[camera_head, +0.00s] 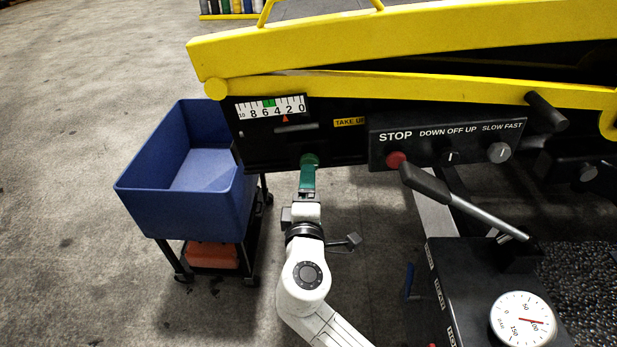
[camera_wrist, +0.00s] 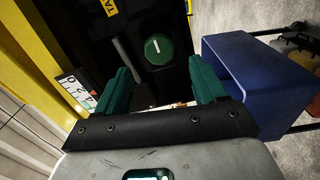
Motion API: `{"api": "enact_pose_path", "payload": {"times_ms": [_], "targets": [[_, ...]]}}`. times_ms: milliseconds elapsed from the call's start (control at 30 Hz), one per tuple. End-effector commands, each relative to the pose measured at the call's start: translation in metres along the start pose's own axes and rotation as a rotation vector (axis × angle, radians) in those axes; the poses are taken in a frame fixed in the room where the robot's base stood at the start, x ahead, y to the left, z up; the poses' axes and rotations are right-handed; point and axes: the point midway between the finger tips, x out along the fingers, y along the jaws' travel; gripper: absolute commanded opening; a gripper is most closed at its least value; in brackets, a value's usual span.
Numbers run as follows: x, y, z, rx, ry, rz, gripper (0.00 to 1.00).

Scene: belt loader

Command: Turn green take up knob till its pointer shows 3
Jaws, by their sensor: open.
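The green take up knob (camera_head: 309,159) is on the black panel under the yellow beam. In the wrist view the knob (camera_wrist: 158,48) shows a white line on its round face. The white scale (camera_head: 270,107) runs from 10 at left to 0 at right; its small red pointer (camera_head: 285,118) stands between 4 and 2. My gripper (camera_head: 308,172) is just in front of the knob. In the wrist view my gripper (camera_wrist: 160,66) has its green fingers wide apart, with the knob ahead between them. Whether a finger touches the knob is unclear.
A blue bin (camera_head: 150,190) on a dark cart stands at left, close to the panel. A control box with a red STOP button (camera_head: 396,160), a black-handled lever (camera_head: 430,187) and a round gauge (camera_head: 523,320) are at right. Open floor lies at far left.

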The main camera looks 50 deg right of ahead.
Motion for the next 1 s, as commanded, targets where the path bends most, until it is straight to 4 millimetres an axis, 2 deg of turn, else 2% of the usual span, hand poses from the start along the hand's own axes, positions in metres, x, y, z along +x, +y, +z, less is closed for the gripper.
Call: {"api": "enact_pose_path", "payload": {"times_ms": [33, 200, 333, 1000], "targets": [[-0.011, -0.003, 0.000, 0.000, 0.003, 0.000, 0.71], [-0.037, -0.002, -0.001, -0.001, 0.002, 0.000, 0.71], [-0.048, -0.001, 0.000, -0.001, 0.000, 0.000, 0.71], [-0.052, 0.000, 0.000, -0.001, 0.000, 0.000, 0.71]]}}
